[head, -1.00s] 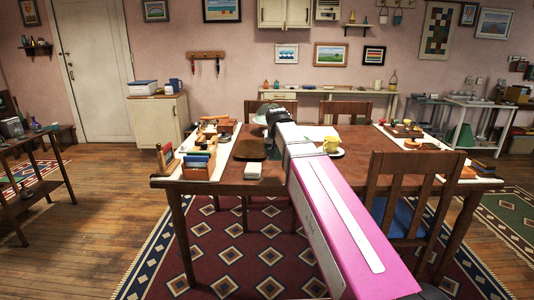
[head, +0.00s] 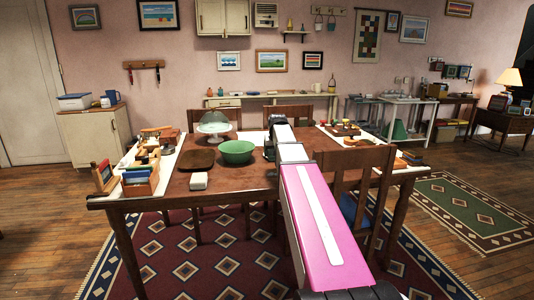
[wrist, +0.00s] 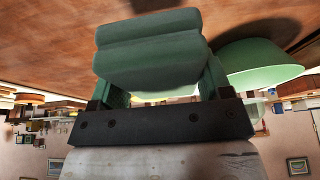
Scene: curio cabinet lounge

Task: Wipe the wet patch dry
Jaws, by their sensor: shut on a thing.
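My gripper (wrist: 162,95) is shut on a grey-green padded block (wrist: 150,50), a sponge or folded cloth, in the wrist view. In the head view my gripper end (head: 277,128) is over the far middle of the wooden table (head: 240,186), partly hidden by my arm. The wrist view appears upside down, with the brown tabletop (wrist: 50,50) along its top. The block's gap to the table cannot be told. I cannot make out the wet patch; my arm covers part of the table. A dark area by the bowl may be only shadow.
A green bowl (head: 237,152) stands just left of my gripper, also in the wrist view (wrist: 262,62). Crowded pale runners cover both table ends. A chair (head: 352,172) stands at right.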

